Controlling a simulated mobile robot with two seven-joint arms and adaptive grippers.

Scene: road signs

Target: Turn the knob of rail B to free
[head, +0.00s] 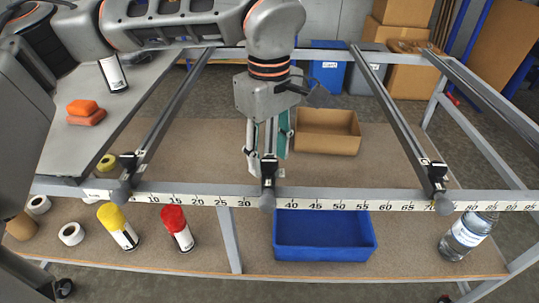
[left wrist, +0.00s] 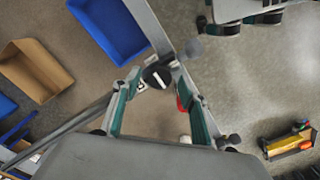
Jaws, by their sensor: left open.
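Three sliding rails cross the frame, each with a black clamp knob near the front ruler beam. The left knob (head: 128,160), middle knob (head: 268,166) and right knob (head: 437,172) each have small white plates nearby. I cannot read their letters, so I cannot tell which rail is B from them. My left gripper (head: 267,155) points down at the middle knob, with its fingers apart. In the left wrist view, the middle knob (left wrist: 156,77) shows between and just beyond the open fingers (left wrist: 162,104). I cannot tell whether they touch it. My right gripper is not in view.
The ruler beam (head: 335,203) runs along the front. On the lower shelf are a blue bin (head: 325,247), a cardboard box (head: 327,142), a yellow-capped can (head: 118,227), a red can (head: 177,228) and a bottle (head: 468,236). Orange blocks (head: 85,112) lie on the left panel.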

